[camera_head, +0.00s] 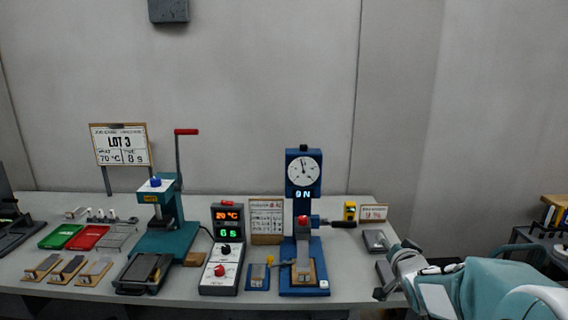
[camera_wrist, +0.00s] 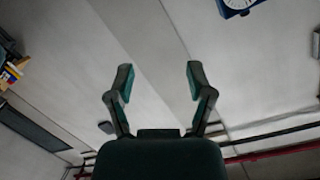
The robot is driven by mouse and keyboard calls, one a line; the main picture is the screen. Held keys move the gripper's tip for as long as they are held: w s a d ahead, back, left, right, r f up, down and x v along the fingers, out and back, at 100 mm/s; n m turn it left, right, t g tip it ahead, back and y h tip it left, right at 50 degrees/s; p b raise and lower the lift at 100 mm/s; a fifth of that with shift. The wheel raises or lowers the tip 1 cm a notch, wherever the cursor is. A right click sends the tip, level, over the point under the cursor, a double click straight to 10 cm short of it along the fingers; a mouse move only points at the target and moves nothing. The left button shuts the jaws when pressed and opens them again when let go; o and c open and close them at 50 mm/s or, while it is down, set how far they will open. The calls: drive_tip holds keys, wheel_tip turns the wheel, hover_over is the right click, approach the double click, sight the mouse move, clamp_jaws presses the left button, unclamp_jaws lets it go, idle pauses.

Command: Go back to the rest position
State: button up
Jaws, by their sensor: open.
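My gripper (camera_wrist: 158,82) is open and empty in the wrist view, its two fingers spread apart against the bare grey wall. In the head view my gripper (camera_head: 384,268) is at the right end of the grey table (camera_head: 345,300), beside the blue gauge stand. Its fingertips are small and partly hidden there. My arm enters from the lower right. I cannot tell whether the gripper touches anything on the table in the head view, but the wrist view shows nothing between the fingers.
A grey block (camera_head: 376,240) lies near my gripper.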

drive_tip(key=s+a+n+g, duration=0.2)
drive_tip(key=s+a+g, duration=0.1)
drive_tip(key=s, duration=0.8)
drive_tip(key=s+a+n+g, duration=0.2)
drive_tip(key=s+a+g, duration=0.1)
drive_tip(key=s, duration=0.8)
drive_tip(key=s+a+n+g, duration=0.2)
drive_tip(key=s+a+g, duration=0.2)
drive_tip(key=s, duration=0.7)
drive_tip(key=shift+f, duration=0.25)
